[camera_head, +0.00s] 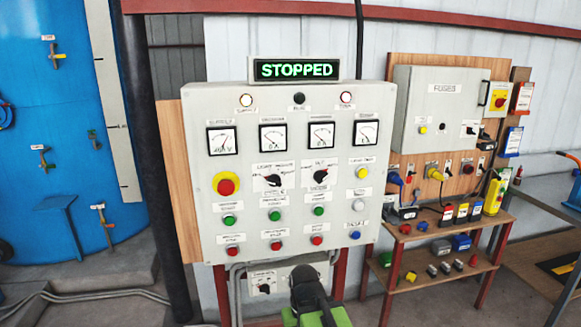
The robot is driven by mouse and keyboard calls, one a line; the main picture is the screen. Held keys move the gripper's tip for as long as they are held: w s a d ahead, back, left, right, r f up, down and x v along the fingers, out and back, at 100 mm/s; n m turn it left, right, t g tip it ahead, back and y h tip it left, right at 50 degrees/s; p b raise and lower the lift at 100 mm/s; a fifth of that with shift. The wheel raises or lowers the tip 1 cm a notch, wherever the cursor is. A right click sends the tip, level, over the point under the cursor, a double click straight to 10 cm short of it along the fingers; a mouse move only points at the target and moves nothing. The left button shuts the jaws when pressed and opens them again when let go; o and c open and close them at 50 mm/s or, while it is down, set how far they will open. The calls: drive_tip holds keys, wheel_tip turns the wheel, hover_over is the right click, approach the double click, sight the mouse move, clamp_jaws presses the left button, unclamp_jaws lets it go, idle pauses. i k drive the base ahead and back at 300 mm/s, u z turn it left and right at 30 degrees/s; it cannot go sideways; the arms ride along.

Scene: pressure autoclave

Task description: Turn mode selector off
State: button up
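The grey control panel (205,165) faces me, with a lit STOPPED sign (297,69) on top. Two black rotary selectors sit mid-panel: a left one (272,180) and a right one (320,176). Their labels are too small to read surely, so I cannot tell which is the mode selector. Another small rotary knob (264,288) is on a lower box under the panel. My gripper (308,287), black with green parts behind it, is at the bottom centre, below the panel and apart from both selectors. Its fingers do not show clearly.
A red emergency button on yellow (226,183) is left of the selectors; green, red and blue buttons fill the rows below. A fuse box (436,112) and a shelf (440,272) with plugs stand right. A blue tank (45,150) and black pipe (150,150) stand left.

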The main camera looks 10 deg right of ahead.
sight(318, 176)
drive_tip(key=k, duration=1.1)
drive_tip(key=u, duration=0.7)
drive_tip(key=i, duration=0.9)
drive_tip(key=u, duration=0.6)
